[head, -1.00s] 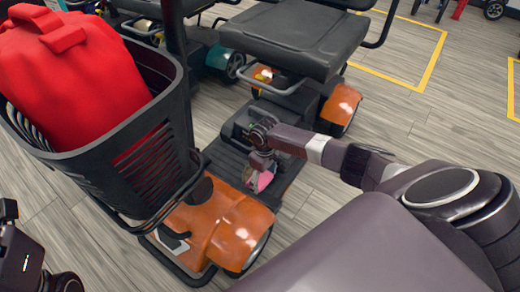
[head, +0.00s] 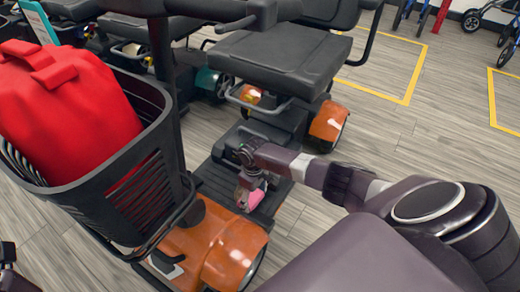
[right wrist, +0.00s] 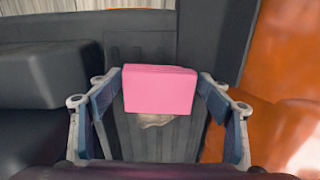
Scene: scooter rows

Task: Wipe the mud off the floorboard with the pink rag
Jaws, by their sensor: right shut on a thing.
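The pink rag (head: 250,199) is in my right gripper (head: 250,190), which is shut on it over the scooter's dark ribbed floorboard (head: 209,181). In the right wrist view the rag (right wrist: 160,90) sits between the two fingers, above the floorboard (right wrist: 140,140). A pale brownish mud patch (right wrist: 157,120) shows just under the rag's lower edge; the rag may hide part of it. I cannot tell whether the rag touches the board. Only a small dark piece of my left gripper (head: 8,254) shows at the left edge of the head view.
The scooter's orange front cover (head: 205,245) and black seat (head: 280,65) bound the floorboard. More scooters stand behind. Wood-look floor (head: 400,130) is open to the right.

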